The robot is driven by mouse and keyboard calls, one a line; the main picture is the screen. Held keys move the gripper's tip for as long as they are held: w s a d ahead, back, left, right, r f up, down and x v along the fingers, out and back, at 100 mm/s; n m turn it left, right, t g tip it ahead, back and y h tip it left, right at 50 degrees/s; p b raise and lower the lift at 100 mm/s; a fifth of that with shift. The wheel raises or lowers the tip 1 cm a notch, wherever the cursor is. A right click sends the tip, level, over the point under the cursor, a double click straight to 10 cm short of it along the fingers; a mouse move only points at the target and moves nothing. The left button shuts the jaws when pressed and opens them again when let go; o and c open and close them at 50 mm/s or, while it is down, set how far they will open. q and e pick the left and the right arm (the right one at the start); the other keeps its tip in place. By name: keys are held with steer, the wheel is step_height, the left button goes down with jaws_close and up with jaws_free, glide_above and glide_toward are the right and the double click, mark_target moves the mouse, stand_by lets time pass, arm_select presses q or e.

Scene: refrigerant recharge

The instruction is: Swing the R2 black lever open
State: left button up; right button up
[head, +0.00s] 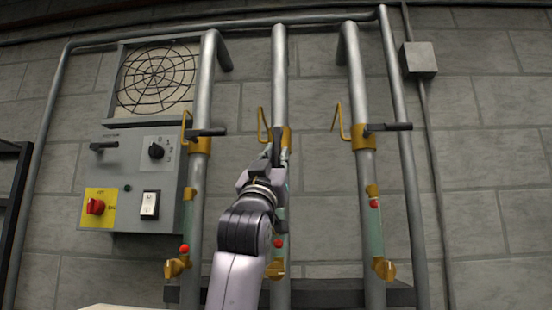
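Three grey vertical pipes each carry a brass valve. The left pipe's black lever (207,132) and the right pipe's black lever (389,127) lie level across their pipes. No R2 label is readable, so I cannot confirm which lever it is. My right gripper (273,152) is raised in front of the middle pipe (279,75), just below its brass valve (286,136). The middle pipe's lever cannot be told apart from the dark gripper fingers. Whether the fingers are open, or touch a lever, cannot be seen. My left gripper is not in view.
A grey control box (140,180) with a red knob (95,206) and a fan grille (157,78) is on the left. Lower brass fittings (385,268) sit near the pipe bottoms. A small grey box (418,59) hangs on the block wall at right.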

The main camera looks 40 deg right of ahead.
steer(key=o, duration=0.4)
steer(key=shift+w, duration=0.1)
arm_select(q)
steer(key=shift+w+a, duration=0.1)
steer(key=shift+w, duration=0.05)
arm_select(e)
steer(key=shift+o, duration=0.2)
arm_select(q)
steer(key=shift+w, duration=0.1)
arm_select(e)
steer(key=v, duration=1.2)
steer(key=shift+f, duration=0.1)
